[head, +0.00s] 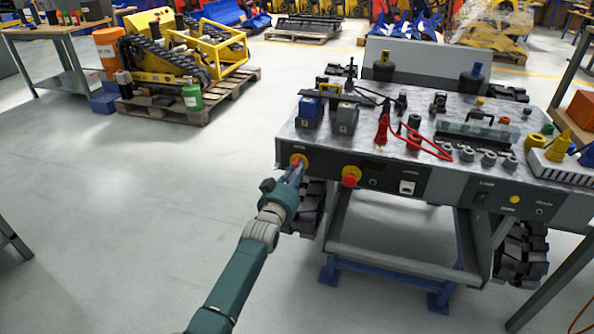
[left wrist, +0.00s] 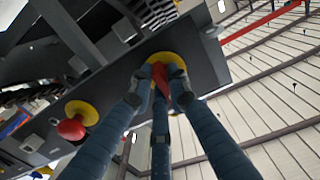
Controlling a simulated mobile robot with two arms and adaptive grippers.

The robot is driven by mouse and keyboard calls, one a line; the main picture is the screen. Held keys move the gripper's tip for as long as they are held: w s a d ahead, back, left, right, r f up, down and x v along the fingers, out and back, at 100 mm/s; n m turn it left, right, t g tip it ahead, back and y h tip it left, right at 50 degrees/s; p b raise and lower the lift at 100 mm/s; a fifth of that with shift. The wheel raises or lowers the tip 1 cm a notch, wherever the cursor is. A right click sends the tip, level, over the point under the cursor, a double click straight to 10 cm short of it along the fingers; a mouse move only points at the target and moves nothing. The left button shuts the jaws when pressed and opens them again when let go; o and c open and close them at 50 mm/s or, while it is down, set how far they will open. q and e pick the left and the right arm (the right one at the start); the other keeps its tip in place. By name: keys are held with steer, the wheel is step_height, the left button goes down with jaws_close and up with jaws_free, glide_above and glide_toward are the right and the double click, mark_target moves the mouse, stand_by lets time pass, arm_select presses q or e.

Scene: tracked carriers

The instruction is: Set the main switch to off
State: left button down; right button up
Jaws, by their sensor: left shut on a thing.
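The main switch (head: 299,160) is a red handle on a round yellow plate at the left end of the dark front panel of the tracked carrier (head: 390,172). In the left wrist view the red handle (left wrist: 160,73) shows between my finger tips, with its yellow plate (left wrist: 176,58) behind. My left gripper (head: 295,171) is at the panel, its fingers shut around the red handle. The fingers hide part of the handle, and I cannot read its setting. My right gripper is not in view.
A red mushroom button (head: 351,176) on a yellow base sits right of the switch on the same panel; it also shows in the left wrist view (left wrist: 71,129). Tools, a red cable (head: 429,146) and batteries (head: 310,110) lie on the carrier top.

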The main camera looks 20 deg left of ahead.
arm_select(q)
steer(key=shift+f, duration=0.25)
steer(key=c, duration=1.7)
jaws_free()
steer(key=shift+o, duration=0.2)
steer(key=shift+r, duration=0.1)
steer(key=shift+s, duration=0.15)
steer(key=s, duration=1.1)
steer(key=shift+s+a, duration=0.2)
steer(key=shift+s, duration=0.2)
